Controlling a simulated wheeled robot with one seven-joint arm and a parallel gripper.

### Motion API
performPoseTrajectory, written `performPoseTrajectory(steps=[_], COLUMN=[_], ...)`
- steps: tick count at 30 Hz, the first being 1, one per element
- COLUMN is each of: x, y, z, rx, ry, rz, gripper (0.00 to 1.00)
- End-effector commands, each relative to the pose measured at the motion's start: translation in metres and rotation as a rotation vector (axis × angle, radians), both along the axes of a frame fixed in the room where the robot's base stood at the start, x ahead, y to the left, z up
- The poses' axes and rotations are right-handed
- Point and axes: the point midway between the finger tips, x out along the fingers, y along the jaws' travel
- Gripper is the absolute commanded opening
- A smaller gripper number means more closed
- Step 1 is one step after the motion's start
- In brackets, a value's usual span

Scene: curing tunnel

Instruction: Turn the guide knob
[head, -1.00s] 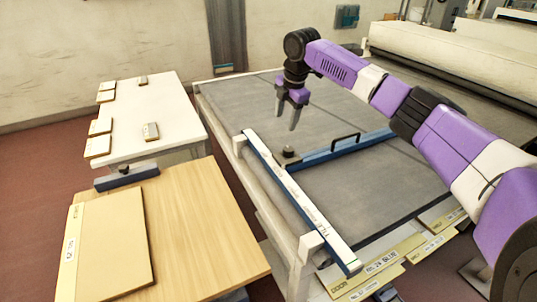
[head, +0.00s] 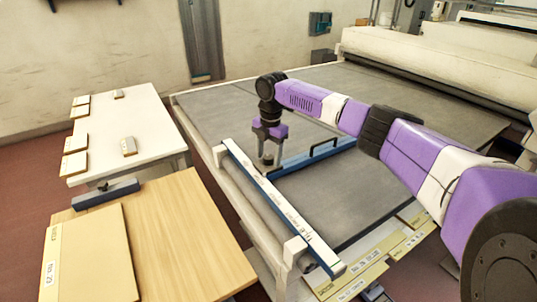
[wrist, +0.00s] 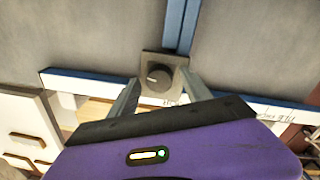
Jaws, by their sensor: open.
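The guide knob (wrist: 159,78) is a round dark knob with a light mark, on a square grey-brown plate (wrist: 174,62) at the white rail. My gripper (wrist: 159,80) is open, with one finger on each side of the knob in the wrist view; I cannot tell whether either finger touches it. In the head view my gripper (head: 268,160) points down at the rail's inner side, and its fingers mostly hide the knob. A blue guide bar (head: 300,160) with a black handle (head: 322,147) runs from there across the grey bed.
The white rail (head: 283,207) runs along the near side of the grey bed (head: 350,190). A white table (head: 112,130) with small boards and a wooden table (head: 180,240) stand at the left.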

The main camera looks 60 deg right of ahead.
Motion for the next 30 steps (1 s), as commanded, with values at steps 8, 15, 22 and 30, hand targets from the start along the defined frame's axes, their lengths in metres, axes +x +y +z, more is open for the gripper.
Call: performPoseTrajectory(steps=[8, 15, 22, 30], x=[0.0001, 0.0, 0.0001, 0.0002], y=[0.0, -0.0001, -0.0001, 0.0007], z=[-0.0014, -0.0012, -0.0007, 0.0006], rx=[0.0, 0.0, -0.001, 0.002], ry=[0.0, 0.0, -0.001, 0.0], rz=[0.0, 0.0, -0.008, -0.107], gripper=[0.53, 0.06, 0.0, 0.0])
